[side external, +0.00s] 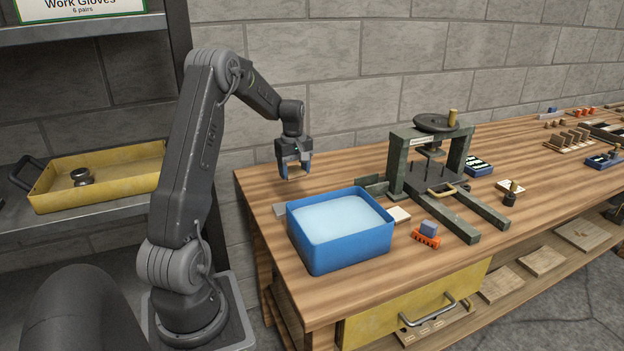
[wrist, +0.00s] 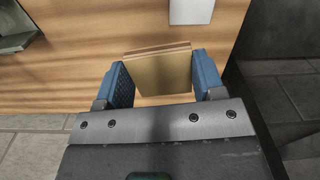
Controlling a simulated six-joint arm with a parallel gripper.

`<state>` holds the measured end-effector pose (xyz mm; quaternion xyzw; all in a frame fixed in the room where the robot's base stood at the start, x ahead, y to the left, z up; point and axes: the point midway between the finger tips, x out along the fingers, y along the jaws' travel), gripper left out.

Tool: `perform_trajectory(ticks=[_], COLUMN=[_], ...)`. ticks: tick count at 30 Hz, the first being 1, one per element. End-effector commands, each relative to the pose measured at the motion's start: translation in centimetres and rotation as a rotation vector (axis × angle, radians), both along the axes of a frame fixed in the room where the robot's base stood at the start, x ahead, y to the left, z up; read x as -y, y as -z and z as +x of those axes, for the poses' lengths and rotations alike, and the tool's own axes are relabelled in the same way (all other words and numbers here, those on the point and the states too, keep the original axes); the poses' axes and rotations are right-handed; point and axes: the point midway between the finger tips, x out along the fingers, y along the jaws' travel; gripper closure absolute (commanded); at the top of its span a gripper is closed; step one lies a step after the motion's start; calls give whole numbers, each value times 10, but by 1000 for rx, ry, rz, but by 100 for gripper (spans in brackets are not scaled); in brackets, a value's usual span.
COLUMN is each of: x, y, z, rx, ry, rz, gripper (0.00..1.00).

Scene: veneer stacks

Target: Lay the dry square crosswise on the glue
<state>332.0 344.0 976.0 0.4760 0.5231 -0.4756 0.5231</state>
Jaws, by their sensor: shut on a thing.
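My gripper (side external: 294,172) is raised above the left end of the bench, near the wall and behind the blue tub. In the wrist view, its two blue fingers (wrist: 163,82) are shut on a tan wooden square (wrist: 163,75), the dry square. In the side view, the held square is hard to make out between the fingers. A small pale square (side external: 399,214) lies on the bench, just right of the blue tub. I cannot tell whether it carries glue. No glue surface is clearly visible in either view.
The blue tub (side external: 350,251) with pale blue contents stands at the bench front. A dark green screw press (side external: 398,165) stands right of it. An orange holder with a blue block (side external: 427,236) sits in front of the press. A pale grey plate (wrist: 192,10) lies near the bench edge.

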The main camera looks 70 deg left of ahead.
Motion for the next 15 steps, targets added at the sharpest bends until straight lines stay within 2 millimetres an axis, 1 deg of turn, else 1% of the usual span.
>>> perform_trajectory(ticks=[3,8,11,14,15], x=[-5,-6,-4,1,3], y=[-7,-10,-11,-12,-13], z=[-11,-13,-5,11,19], rx=[0,0,0,0,0], ry=[-1,-13,-68,-174,-229], rz=[0,-1,0,-1,0], gripper=[60,60,60,60,60])
